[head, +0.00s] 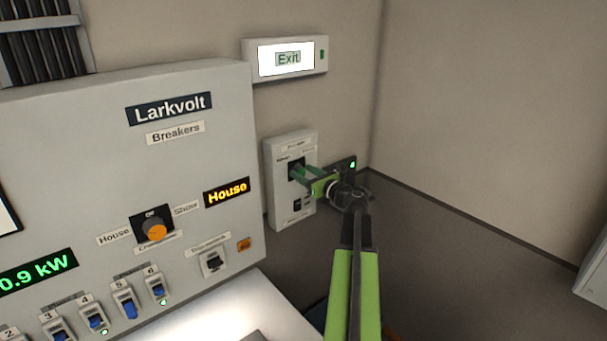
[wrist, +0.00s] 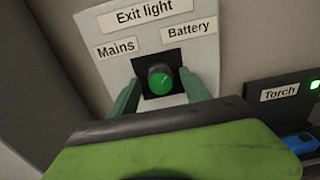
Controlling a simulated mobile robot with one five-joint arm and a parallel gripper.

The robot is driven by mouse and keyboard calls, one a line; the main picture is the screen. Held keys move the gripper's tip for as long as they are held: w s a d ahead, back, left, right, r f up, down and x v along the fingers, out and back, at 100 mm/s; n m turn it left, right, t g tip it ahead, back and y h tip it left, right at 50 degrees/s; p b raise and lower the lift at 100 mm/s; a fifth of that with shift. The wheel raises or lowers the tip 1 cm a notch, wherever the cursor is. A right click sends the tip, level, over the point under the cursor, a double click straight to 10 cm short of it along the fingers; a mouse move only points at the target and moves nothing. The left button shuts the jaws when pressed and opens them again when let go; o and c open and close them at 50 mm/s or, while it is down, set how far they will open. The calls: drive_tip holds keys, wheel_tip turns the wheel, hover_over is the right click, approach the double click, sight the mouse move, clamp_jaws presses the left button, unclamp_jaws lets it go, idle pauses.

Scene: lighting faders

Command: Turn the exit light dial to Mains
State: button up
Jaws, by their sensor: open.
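The exit light dial (wrist: 160,82) is a round green knob on a black square, under an "Exit light" label. Mains is labelled at its upper left and Battery at its upper right. A pale mark on the knob seems to lean toward Battery. My gripper (wrist: 160,77) is open, with one green finger on each side of the dial; whether they touch it I cannot tell. In the head view my gripper (head: 298,170) reaches the white switch panel (head: 280,205) on the wall and partly hides the dial. The exit sign (head: 288,58) above is lit.
A torch holder (wrist: 262,96) with a green light sits right of the dial panel, close to my gripper. The large Larkvolt breaker cabinet (head: 95,150) stands at left, with a House/Show selector (head: 154,229) and several blue switches. The wall corner is to the right.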

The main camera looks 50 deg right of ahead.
drive_tip(key=shift+c, duration=0.3)
clamp_jaws()
drive_tip(key=shift+n, duration=0.4)
drive_tip(key=n, duration=0.4)
drive_tip(key=shift+w+a, duration=0.1)
drive_tip(key=n, duration=0.4)
drive_tip(key=shift+f, duration=0.1)
drive_tip(key=n, duration=0.9)
drive_tip(key=shift+a+f, duration=0.1)
drive_tip(key=shift+f, duration=0.05)
drive_tip(key=shift+n, duration=0.3)
